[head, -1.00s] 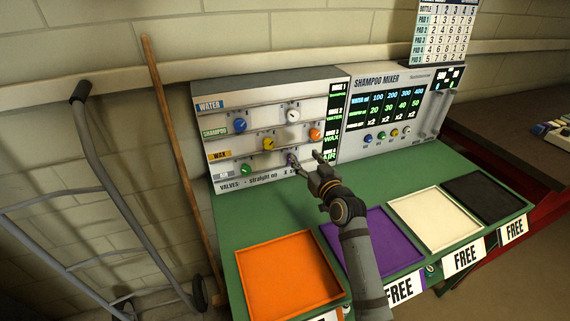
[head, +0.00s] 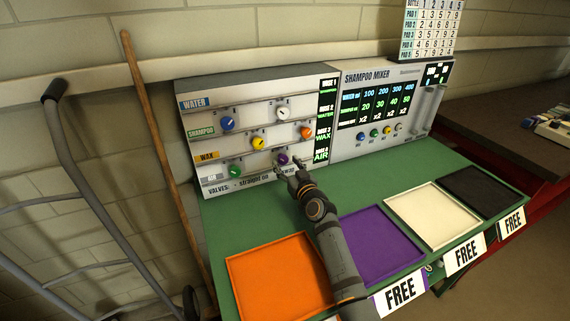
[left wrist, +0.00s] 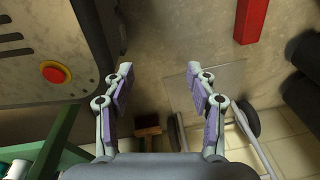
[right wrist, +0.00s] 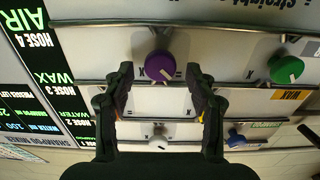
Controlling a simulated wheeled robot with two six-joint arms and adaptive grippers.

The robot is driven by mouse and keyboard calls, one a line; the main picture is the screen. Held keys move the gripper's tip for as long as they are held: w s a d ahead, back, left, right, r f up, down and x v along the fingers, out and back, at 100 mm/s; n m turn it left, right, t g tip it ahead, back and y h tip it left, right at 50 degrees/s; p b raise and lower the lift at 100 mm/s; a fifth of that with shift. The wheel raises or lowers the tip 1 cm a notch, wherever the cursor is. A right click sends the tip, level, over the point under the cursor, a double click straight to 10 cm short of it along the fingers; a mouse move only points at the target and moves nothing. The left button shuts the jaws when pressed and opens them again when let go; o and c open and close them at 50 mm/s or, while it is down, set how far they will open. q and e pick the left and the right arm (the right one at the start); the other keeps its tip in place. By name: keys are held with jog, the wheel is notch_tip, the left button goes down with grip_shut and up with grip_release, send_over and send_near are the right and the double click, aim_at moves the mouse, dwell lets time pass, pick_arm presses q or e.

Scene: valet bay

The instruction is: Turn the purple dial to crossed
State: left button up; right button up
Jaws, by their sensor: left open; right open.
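The purple dial (head: 283,159) sits on the lower row of the valve panel (head: 215,122), near its right side. In the right wrist view the purple dial (right wrist: 160,66) shows its pale pointer line aimed down and to the right. My left gripper (left wrist: 158,75) is open and empty, away from the panel.
A green dial (head: 235,171), yellow dial (head: 257,143), orange dial (head: 306,132), blue dial (head: 227,123) and white dial (head: 282,114) surround it. The shampoo mixer (head: 385,110) stands right. Orange (head: 235,290) and purple (head: 352,225) trays lie on the green bench.

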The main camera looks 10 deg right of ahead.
jog(key=shift+w+a, duration=0.1)
jog(key=shift+w, duration=0.5)
pick_arm(q)
jog(key=shift+s+f, duration=0.15)
jog(key=shift+s, duration=0.65)
pick_arm(e)
jog(key=shift+w, duration=0.15)
jog(key=c, duration=1.1)
pick_arm(q)
jog(key=shift+w, duration=0.15)
pick_arm(e)
jog(key=shift+c, duration=0.2)
